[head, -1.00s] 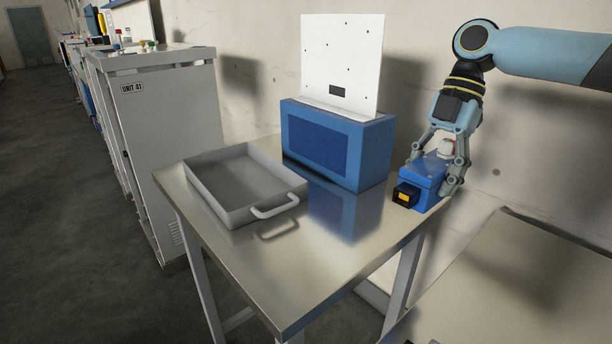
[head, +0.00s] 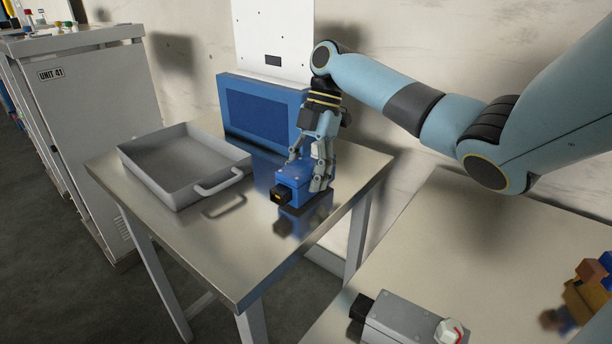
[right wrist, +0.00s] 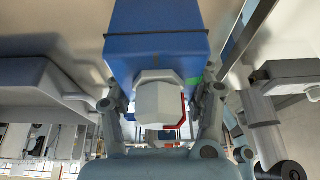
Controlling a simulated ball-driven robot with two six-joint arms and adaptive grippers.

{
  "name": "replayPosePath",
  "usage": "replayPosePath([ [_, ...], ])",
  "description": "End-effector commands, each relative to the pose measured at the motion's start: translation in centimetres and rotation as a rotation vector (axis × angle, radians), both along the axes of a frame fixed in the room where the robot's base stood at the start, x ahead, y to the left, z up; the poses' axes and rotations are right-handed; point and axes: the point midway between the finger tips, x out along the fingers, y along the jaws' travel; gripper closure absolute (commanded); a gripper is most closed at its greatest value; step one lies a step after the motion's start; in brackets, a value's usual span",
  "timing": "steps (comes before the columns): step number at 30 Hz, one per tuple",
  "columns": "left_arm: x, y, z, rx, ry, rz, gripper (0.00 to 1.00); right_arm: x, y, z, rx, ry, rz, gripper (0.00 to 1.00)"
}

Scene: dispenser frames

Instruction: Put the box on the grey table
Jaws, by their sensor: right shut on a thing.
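The blue box (head: 292,187), with a black and yellow fitting on its front, is held over the right part of the shiny grey metal table (head: 240,265). My right gripper (head: 308,178) is shut on it from above. The box's reflection shows close below it; I cannot tell whether its base touches the tabletop. In the right wrist view the blue box (right wrist: 155,48) sits between the fingers, with its white knob (right wrist: 160,100) nearest the camera. My left gripper is not in view.
A grey tray (head: 150,177) with a handle stands on the table's left. A large blue unit with a white panel (head: 258,115) stands behind the held box. A beige table (head: 440,255) at right carries a grey box (head: 408,322). The metal table's front is clear.

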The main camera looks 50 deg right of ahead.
Motion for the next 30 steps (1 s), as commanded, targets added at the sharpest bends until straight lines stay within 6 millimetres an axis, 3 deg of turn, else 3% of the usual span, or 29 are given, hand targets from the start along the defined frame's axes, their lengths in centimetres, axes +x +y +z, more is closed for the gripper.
replayPosePath([
  [3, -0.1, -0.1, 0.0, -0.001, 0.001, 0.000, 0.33, 0.0, 0.0, -0.9, 0.000, -0.001, 0.001, 0.95],
  [12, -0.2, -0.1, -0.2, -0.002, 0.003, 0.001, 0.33, 0.0, 0.0, -1.2, -0.001, -0.001, 0.001, 0.95],
  [13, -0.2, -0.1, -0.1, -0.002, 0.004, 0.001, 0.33, 0.0, 0.0, -1.2, -0.001, -0.001, 0.001, 0.46],
  [17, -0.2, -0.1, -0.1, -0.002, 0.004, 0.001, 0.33, 0.0, 0.0, -1.2, -0.001, -0.001, 0.001, 0.29],
  [18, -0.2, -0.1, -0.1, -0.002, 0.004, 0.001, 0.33, 0.0, 0.0, -1.2, -0.001, -0.001, 0.001, 0.26],
  [26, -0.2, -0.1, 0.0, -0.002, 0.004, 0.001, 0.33, 0.0, 0.0, -1.0, -0.001, -0.001, 0.001, 0.26],
  [30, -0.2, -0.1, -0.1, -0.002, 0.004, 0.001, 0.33, 0.1, -0.5, 0.1, -0.002, -0.003, 0.001, 0.26],
])
